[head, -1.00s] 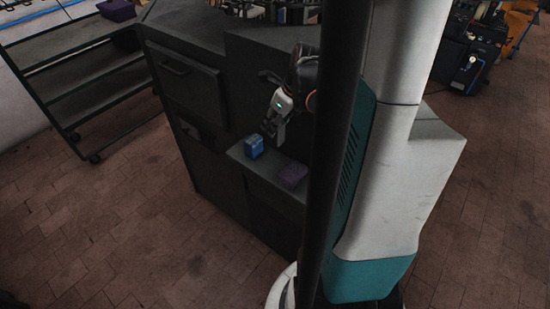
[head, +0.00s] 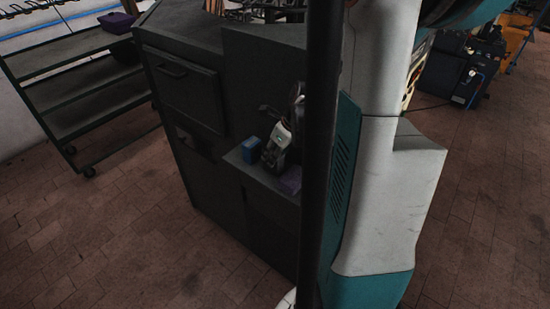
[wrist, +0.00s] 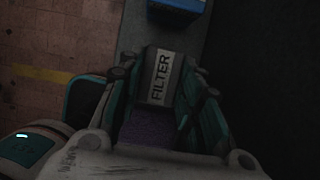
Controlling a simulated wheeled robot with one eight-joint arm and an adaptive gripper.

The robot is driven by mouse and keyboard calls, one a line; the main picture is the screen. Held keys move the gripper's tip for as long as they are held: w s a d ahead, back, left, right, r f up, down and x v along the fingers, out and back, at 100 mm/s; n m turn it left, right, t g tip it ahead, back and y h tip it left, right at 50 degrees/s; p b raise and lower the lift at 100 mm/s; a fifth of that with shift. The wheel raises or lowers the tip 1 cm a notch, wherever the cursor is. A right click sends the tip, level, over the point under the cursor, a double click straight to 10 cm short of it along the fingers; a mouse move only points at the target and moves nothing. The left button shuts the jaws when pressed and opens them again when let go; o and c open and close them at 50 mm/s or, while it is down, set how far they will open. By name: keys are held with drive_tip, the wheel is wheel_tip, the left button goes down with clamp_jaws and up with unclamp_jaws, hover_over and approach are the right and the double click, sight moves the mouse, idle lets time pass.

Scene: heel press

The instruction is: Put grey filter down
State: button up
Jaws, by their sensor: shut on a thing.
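The grey filter (wrist: 160,78), a grey box with a pale "FILTER" label, sits between my gripper's fingers in the wrist view. My gripper (head: 272,160) is shut on it, low over the grey ledge (head: 240,163) of the dark cabinet. In the head view the filter is hard to make out against the dark fingers. I cannot tell whether its underside touches the ledge.
A blue box (head: 251,149) stands on the ledge just left of my gripper; it also shows in the wrist view (wrist: 178,8). A purple item (head: 290,181) lies to the right, partly hidden by my own body. A shelved cart (head: 75,85) stands at left.

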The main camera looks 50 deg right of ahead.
drive_tip(key=shift+f, duration=0.15)
drive_tip(key=o, duration=1.1)
drive_tip(key=shift+c, duration=0.2)
drive_tip(key=p+v, duration=0.9)
drive_tip(key=v, duration=0.3)
